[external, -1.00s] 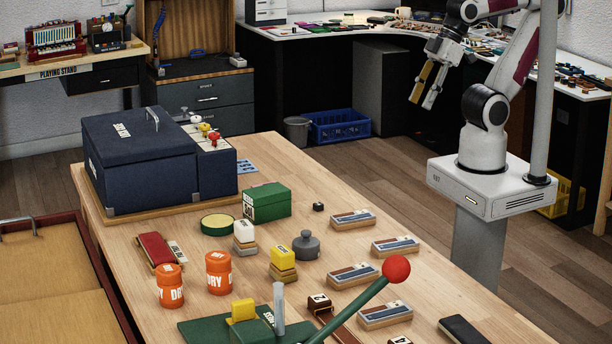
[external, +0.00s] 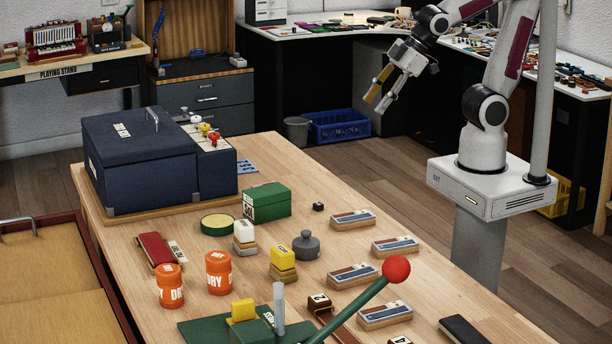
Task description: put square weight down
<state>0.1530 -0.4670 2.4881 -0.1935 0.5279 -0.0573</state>
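My gripper (external: 377,104) hangs high in the air at the upper right, beyond the bench's far right edge. Its two fingers, one tan and one grey, are apart with nothing visible between them. A round grey weight with a knob (external: 306,245) stands nearer the camera. My gripper is well above and away from both. No label on the cube is readable.
A dark blue case (external: 140,165) fills the bench's far left. Several flat labelled blocks (external: 352,219) line its right side. Orange drums (external: 219,273), stacked blocks (external: 283,265) and a red-knobbed lever (external: 397,269) stand nearer. Bare wood surrounds the cube.

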